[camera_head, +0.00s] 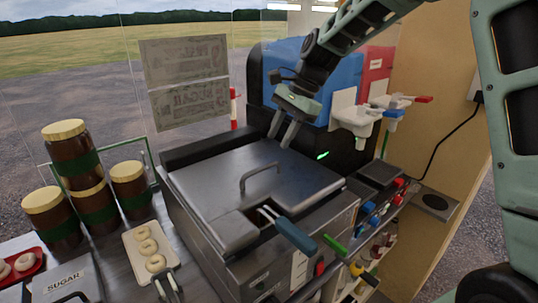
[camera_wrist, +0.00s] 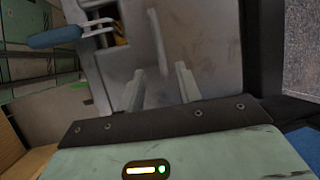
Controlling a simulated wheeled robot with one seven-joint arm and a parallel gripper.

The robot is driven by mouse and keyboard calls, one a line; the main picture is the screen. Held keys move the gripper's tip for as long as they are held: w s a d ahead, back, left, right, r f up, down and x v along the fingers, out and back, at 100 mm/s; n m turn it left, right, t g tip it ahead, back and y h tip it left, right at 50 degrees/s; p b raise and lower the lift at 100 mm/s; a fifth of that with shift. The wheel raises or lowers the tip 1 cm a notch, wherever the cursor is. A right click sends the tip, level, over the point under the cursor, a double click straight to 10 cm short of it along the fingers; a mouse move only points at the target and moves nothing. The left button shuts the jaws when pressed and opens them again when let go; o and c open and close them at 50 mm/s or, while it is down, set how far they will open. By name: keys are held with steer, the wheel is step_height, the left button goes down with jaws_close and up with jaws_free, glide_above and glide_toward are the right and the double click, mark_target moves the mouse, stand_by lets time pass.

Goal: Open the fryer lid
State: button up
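The fryer (camera_head: 285,262) stands in the middle of the head view, with its flat grey metal lid (camera_head: 212,192) lying shut on top. An arched handle (camera_head: 258,172) stands up from the lid. My gripper (camera_head: 279,140) is above the lid's far right part, behind the handle, with its fingers pointing down, apart and empty. In the wrist view, my gripper (camera_wrist: 158,72) shows two separated fingers over the grey lid (camera_wrist: 212,40). A thin curved shape just beyond the fingertips looks like the lid handle. I cannot tell whether the fingertips touch the lid.
A blue-handled basket (camera_head: 295,236) sticks out through the lid's front notch. Jars (camera_head: 72,150), a doughnut tray (camera_head: 133,249) and a sugar box (camera_head: 62,278) stand left. A blue dispenser (camera_head: 338,92) stands behind, with taps to the right. A clear pane with a paper sign (camera_head: 185,75) rises behind left.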

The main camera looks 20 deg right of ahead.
mark_target(268, 165)
steer(key=p+x, duration=0.1)
steer(key=x, duration=0.6)
steer(key=shift+a+f, duration=0.2)
steer(key=shift+f, duration=0.1)
steer(key=shift+c, duration=0.3)
jaws_close()
